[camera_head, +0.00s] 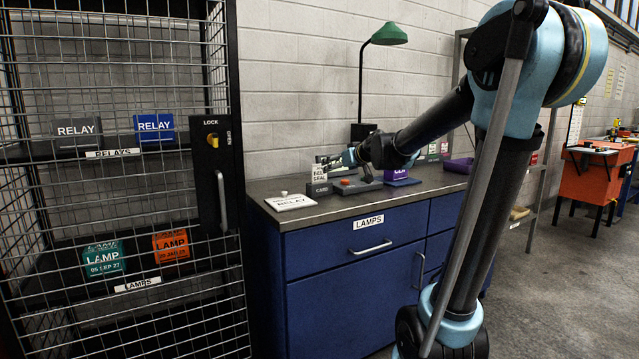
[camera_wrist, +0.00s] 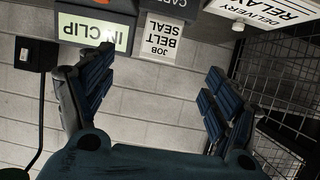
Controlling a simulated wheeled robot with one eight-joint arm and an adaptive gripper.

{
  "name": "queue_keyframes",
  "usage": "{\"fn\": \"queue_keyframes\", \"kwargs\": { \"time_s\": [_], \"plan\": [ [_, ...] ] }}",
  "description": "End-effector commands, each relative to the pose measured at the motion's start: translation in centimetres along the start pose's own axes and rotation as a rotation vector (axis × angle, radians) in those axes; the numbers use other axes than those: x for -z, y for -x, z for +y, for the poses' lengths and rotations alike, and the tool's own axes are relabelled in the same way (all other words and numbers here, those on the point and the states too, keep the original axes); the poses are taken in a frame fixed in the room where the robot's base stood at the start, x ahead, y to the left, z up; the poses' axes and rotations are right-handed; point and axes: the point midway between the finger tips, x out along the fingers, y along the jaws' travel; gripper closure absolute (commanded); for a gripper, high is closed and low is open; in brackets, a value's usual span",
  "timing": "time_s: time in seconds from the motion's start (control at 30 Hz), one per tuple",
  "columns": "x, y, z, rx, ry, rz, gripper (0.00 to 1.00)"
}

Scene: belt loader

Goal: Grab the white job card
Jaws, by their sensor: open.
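The white job card (camera_head: 319,173) stands upright in a dark holder marked CARD (camera_head: 320,189) on the counter top. In the wrist view, which is upside down, the card (camera_wrist: 162,40) reads JOB BELT SEAL and stands in the CARD holder (camera_wrist: 172,8). My gripper (camera_head: 336,160) is beside the card in the head view. In the wrist view my gripper (camera_wrist: 157,70) is open and empty, with the card ahead between the fingers, nearer the left one. I see no contact with the card.
A pale IN CLIP label (camera_wrist: 92,32) is close to the left finger in the wrist view. A white DELIVERY RELAY plate (camera_head: 291,202) lies on the counter. A green lamp (camera_head: 389,35) stands behind. A wire cage (camera_head: 120,180) with RELAY and LAMP boxes is at left.

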Motion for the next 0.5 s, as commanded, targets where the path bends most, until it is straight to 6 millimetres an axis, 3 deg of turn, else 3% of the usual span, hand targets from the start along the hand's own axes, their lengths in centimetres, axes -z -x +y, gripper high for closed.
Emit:
{"fn": "queue_keyframes", "kwargs": {
  "time_s": [0.5],
  "plan": [
    [0.0,-6.3,0.0,0.001,-0.001,-0.001,0.18]
  ]
}}
